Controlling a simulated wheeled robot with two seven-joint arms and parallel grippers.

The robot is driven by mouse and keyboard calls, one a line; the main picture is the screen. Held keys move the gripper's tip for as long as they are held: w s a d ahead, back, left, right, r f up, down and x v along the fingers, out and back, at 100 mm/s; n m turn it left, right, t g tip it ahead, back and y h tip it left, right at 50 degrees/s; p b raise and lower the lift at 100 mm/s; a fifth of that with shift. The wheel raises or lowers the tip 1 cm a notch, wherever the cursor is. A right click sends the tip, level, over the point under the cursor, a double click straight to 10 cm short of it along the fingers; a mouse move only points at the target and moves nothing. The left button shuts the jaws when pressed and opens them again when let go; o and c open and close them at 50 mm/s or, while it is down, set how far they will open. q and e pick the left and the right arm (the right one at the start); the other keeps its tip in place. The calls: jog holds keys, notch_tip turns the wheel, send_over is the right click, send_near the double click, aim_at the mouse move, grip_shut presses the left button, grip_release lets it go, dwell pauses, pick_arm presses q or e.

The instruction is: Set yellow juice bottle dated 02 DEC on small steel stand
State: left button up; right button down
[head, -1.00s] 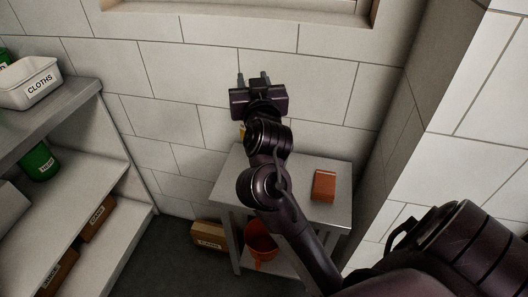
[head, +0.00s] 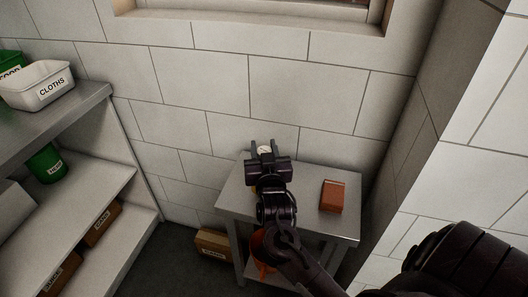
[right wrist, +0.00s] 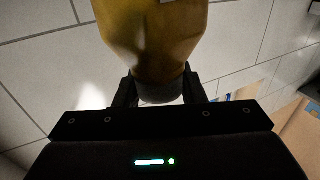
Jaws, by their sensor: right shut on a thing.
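The yellow juice bottle (right wrist: 155,35) fills the upper middle of the right wrist view, with its neck and cap between my fingers. My right gripper (head: 264,148) is shut on it; in the head view the pale cap shows between the fingertips. The rest of the bottle is mostly hidden behind the gripper there. The small steel stand (head: 312,226) is against the wall, and the gripper is over its back left part. I cannot tell whether the bottle touches the top. The date is not readable. My left gripper is not in view.
A red-brown block (head: 333,196) lies on the right of the stand top. An orange bucket (head: 262,262) is underneath, and a cardboard box (head: 213,243) is beside the stand. A steel shelf (head: 95,100) at left holds a white CLOTHS tub (head: 38,84) and a green container (head: 47,163).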

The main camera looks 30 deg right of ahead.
jog(key=shift+f, duration=0.45)
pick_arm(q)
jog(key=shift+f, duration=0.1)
pick_arm(e)
jog(key=shift+f, duration=0.1)
jog(key=c, duration=0.9)
grip_release()
jog(key=shift+f, duration=0.1)
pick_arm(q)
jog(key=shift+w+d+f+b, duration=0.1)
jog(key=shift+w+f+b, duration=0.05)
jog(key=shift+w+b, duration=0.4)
pick_arm(e)
jog(key=v, duration=1.2)
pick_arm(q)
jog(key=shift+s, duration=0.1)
